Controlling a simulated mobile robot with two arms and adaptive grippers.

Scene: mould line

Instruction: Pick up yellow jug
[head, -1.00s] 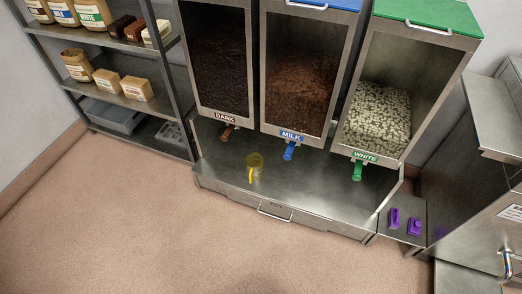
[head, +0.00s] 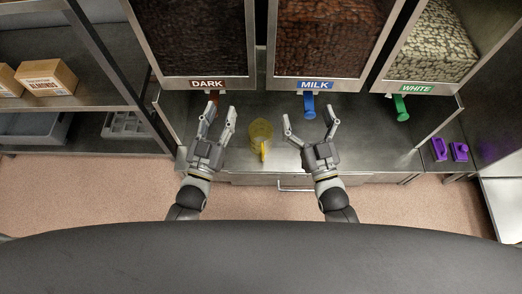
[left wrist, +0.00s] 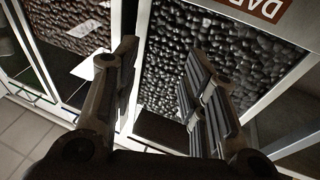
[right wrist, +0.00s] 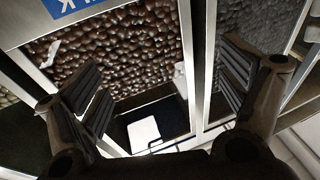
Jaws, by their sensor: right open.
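The yellow jug (head: 261,135) stands on the steel shelf under the dispensers in the head view. It is see-through, with a bright yellow handle on the near side. My left gripper (head: 222,109) is to the left of the jug, open and empty. My right gripper (head: 309,120) is to the right of the jug, open and empty. Neither touches the jug. The left wrist view shows the open left fingers (left wrist: 160,85) before a bin of dark pieces. The right wrist view shows the open right fingers (right wrist: 160,95) before the milk bin. The jug is not recognisable in either wrist view.
Dispensers labelled dark (head: 208,84), milk (head: 315,85) and white (head: 417,89) hang above the shelf, with brown, blue (head: 309,107) and green (head: 401,108) spouts. Purple items (head: 439,149) sit at right. A rack with boxes (head: 46,77) stands at left. A drawer handle (head: 295,188) is below the shelf.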

